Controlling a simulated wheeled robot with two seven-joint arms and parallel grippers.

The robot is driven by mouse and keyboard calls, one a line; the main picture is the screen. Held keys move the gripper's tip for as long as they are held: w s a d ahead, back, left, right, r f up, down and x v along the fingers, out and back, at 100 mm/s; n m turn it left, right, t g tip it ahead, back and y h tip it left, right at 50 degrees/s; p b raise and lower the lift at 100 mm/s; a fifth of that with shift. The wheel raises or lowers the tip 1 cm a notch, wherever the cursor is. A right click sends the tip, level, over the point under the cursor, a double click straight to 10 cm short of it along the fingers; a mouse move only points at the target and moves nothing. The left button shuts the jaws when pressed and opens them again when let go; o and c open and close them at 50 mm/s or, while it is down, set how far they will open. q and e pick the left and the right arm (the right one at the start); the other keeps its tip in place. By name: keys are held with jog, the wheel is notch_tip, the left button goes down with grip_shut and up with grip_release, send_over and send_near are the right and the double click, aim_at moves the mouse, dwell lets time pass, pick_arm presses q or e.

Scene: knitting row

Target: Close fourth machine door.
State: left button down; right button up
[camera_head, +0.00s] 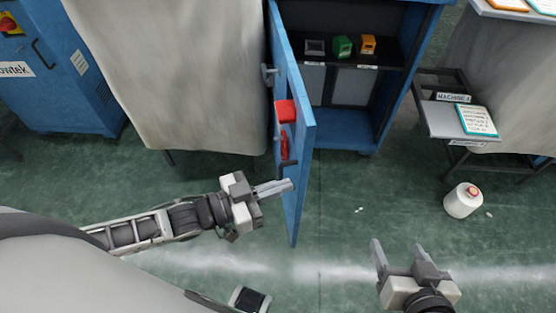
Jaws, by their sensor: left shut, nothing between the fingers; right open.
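The blue machine door (302,125) stands wide open, seen nearly edge-on, swung toward me from the left side of a blue cabinet (347,139). A red switch box and a dark handle (287,163) are on its left face. My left gripper (288,187) is shut and empty. Its fingertips are at the door's left face, below the handle; I cannot tell whether they touch it. My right gripper (398,251) is open and empty, in front of the cabinet to the right of the door.
A white canister (463,200) stands on the floor at right, near a small shelf (440,120) labelled Machine 4. Fabric (170,70) hangs left of the door. Another blue cabinet (55,75) is at far left. The floor before the open cabinet is mostly clear.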

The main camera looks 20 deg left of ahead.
pick_arm(q)
jog(key=w+a+m+g+h+b, duration=0.1)
jog(key=a+m+g+h+b, duration=0.2)
jog(key=a, duration=1)
jog(key=p, duration=0.1)
send_near(299, 155)
jog(key=shift+m, duration=0.4)
jog(key=x, duration=0.6)
jog(key=shift+w+d+f, duration=0.25)
jog(key=shift+w+d, duration=0.05)
jog(key=shift+w, duration=0.05)
